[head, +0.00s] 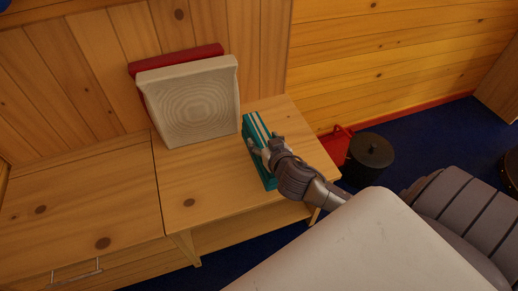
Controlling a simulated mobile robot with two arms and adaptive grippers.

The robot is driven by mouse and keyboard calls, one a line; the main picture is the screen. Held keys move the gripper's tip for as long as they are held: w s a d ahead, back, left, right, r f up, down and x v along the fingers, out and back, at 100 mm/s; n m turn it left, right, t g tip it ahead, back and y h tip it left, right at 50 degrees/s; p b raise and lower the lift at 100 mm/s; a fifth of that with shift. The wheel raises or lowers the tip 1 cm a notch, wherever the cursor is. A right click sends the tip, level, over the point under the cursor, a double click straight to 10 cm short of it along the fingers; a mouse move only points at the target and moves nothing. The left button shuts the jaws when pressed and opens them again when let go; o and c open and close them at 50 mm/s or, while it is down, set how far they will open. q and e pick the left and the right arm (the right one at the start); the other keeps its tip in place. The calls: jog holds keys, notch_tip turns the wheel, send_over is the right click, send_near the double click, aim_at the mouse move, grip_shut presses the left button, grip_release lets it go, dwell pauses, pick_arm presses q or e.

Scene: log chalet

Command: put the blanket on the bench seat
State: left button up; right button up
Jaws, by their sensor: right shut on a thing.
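The blanket (256,127) is a folded teal bundle with pale stripes at its far end. It is at the right part of the wooden bench seat (205,202), on or just above the boards; I cannot tell which. My right gripper (262,152) is shut on the blanket from its right side and covers part of it. My left gripper is not in view.
A cream cushion (188,103) and a red one (134,68) lean against the bench back. A dark lidded pot (369,155) and a red object (338,141) stand on the blue floor to the right. The left bench section (80,205) is bare.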

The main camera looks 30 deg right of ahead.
jog(key=shift+w+a+f, duration=0.15)
jog(key=shift+w+f, duration=0.3)
jog(key=shift+w, duration=0.2)
notch_tip(320, 180, down, 3)
jog(key=shift+b, duration=0.8)
jog(key=shift+f, duration=0.45)
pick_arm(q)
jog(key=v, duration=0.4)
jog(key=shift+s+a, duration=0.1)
pick_arm(e)
jog(key=shift+f, duration=0.2)
jog(key=o, duration=1.6)
jog(key=shift+c, duration=0.2)
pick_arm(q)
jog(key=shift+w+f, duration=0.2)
pick_arm(e)
jog(key=shift+r, duration=0.1)
